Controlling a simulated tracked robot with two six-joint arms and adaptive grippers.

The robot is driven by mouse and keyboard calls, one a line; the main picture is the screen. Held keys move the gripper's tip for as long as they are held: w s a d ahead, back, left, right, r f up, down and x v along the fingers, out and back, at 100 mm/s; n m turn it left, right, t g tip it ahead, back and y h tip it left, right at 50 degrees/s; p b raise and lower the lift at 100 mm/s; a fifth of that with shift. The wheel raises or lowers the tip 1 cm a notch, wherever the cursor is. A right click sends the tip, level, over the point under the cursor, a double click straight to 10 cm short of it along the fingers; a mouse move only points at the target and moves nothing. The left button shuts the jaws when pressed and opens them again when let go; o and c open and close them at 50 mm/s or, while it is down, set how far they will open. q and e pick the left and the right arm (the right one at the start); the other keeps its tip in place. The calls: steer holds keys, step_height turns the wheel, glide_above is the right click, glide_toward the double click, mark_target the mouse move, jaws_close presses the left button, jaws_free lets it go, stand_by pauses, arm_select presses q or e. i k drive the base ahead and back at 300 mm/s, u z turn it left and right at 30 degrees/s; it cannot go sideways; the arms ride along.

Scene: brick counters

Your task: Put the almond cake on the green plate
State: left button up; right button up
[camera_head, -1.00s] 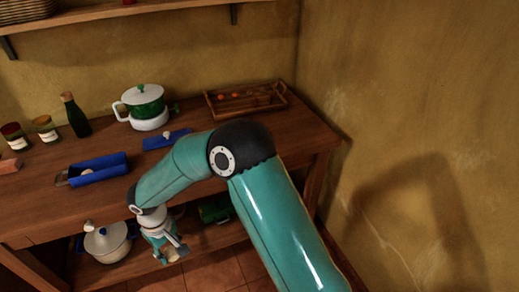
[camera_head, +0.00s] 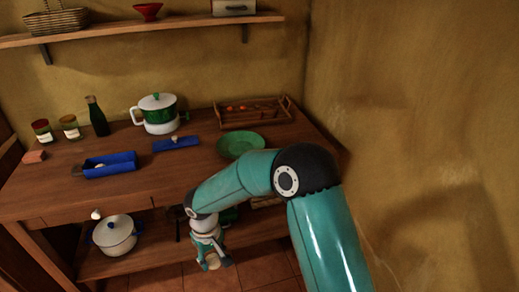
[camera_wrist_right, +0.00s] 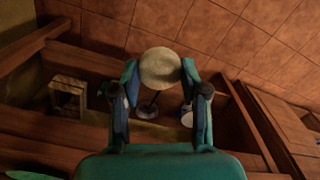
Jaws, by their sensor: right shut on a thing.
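The green plate (camera_head: 241,144) lies on the wooden counter, right of the blue lid-like piece, and looks empty. A green edge (camera_wrist_right: 35,175) at the lower left of the right wrist view may be the same plate. My right gripper (camera_head: 213,263) points down in front of the counter, below its top. It is shut on a round, pale beige cake (camera_wrist_right: 160,67), which sits between both fingers in the wrist view and shows small in the head view (camera_head: 214,261). My left gripper is not in view.
On the counter (camera_head: 150,188) stand a green-and-white pot (camera_head: 157,113), a wooden tray (camera_head: 254,111), a blue box (camera_head: 110,165), a dark bottle (camera_head: 97,117) and jars. A white pot (camera_head: 115,235) stands on the lower shelf. The wall closes the right side.

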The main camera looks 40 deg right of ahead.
mark_target(248, 147)
steer(key=u, duration=1.3)
steer(key=i, duration=0.15)
steer(key=z, duration=3.1)
steer(key=i, duration=0.85)
steer(key=u, duration=1.45)
